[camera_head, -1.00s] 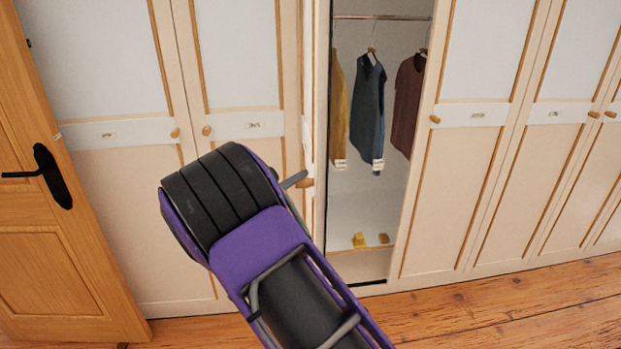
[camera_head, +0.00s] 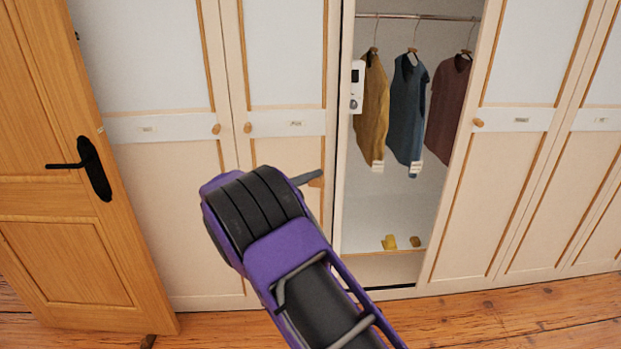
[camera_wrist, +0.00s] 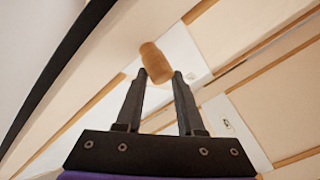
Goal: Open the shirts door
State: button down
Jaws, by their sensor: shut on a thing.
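The shirts compartment (camera_head: 410,205) of the cream wardrobe is open, with a yellow shirt (camera_head: 374,110), a blue shirt (camera_head: 407,110) and a dark red shirt (camera_head: 447,110) hanging inside. Its door (camera_head: 337,60) is swung out at the left of the opening and shows almost edge-on in the head view. My gripper (camera_wrist: 158,85) is shut on the wooden knob (camera_wrist: 154,62) in the wrist view. The knob also shows in the head view (camera_head: 317,182), beside a grey fingertip; my wrist hides the area to its left.
Shut cream doors with labels and wooden knobs (camera_head: 248,128) (camera_head: 478,123) stand on both sides. A wooden room door (camera_head: 75,240) with a black handle is at the left. A white device (camera_head: 357,85) shows at the compartment's left side. Bare floorboards (camera_head: 520,305) lie in front.

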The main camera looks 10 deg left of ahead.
jog(key=shift+s+a+f, duration=0.15)
jog(key=shift+a+f, duration=0.1)
jog(key=shift+f, duration=0.6)
jog(key=c, duration=0.6)
grip_release()
jog(key=v, duration=1.7)
jog(key=shift+r+b, duration=0.3)
jog(key=shift+r, duration=0.25)
jog(key=shift+a, duration=0.15)
